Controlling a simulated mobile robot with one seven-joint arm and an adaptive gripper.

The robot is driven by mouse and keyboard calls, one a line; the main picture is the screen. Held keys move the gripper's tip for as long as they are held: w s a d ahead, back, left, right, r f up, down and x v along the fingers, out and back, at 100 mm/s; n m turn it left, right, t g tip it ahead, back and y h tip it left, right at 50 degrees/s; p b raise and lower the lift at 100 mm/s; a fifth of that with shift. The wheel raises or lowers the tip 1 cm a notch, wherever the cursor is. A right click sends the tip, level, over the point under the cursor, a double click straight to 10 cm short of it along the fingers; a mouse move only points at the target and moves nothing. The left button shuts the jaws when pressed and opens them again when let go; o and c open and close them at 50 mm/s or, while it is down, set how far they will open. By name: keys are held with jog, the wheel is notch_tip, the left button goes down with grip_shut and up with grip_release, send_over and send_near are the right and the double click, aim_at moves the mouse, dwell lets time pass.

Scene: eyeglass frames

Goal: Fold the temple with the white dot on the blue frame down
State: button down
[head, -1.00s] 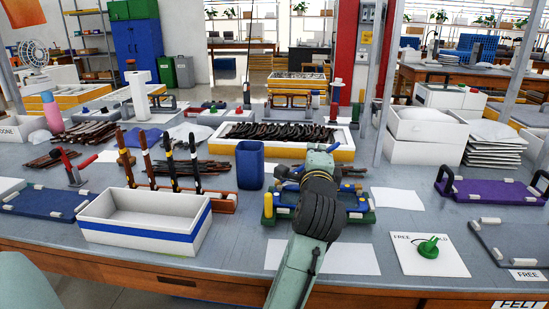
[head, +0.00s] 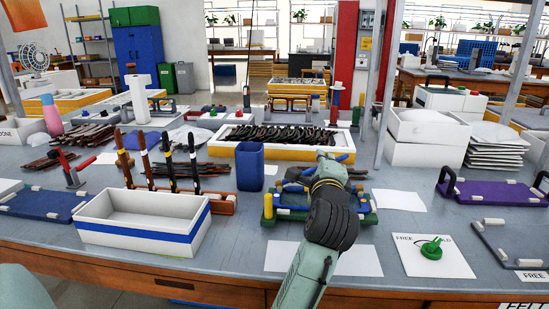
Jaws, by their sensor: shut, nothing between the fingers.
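A fixture with a green base (head: 285,219) and a yellow post (head: 268,205) stands mid-table. My arm covers much of the fixture, so I cannot make out the temples or the white dot. My gripper (head: 327,166) is over the right part of the fixture. It is shut and holds nothing; its fingertips are mostly hidden, and I cannot tell whether it touches the frame.
A blue cup (head: 249,167) stands left of the fixture, near a white bin with a blue stripe (head: 140,240) and a rack of upright temples (head: 220,203). A tray of dark frames (head: 238,145) lies behind. White sheets (head: 398,200) lie flat at the right.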

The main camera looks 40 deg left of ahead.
jog(key=shift+w+d+f+m+b, duration=0.2)
jog(key=shift+d+f+m+b, duration=0.05)
jog(key=shift+f+m+b, duration=0.2)
jog(key=shift+w+d+f+m+b, duration=0.15)
jog(key=shift+d+f+m+b, duration=0.1)
jog(key=shift+f+m+b, duration=0.2)
jog(key=shift+w+d+f+m+b, duration=0.15)
jog(key=shift+d+f+m+b, duration=0.1)
jog(key=shift+f+m+b, duration=0.25)
jog(key=shift+w+d+f+m+b, duration=0.15)
jog(key=shift+d+f+m+b, duration=0.05)
jog(key=shift+f+m+b, duration=0.25)
jog(key=shift+f, duration=0.1)
jog(key=shift+w+d+f+m+b, duration=0.1)
jog(key=shift+d+f+m+b, duration=0.1)
jog(key=shift+f+m+b, duration=0.65)
jog(key=shift+a+r+p, duration=0.15)
jog(key=shift+r+p, duration=0.4)
jog(key=shift+r, duration=0.05)
jog(key=shift+v, duration=3.05)
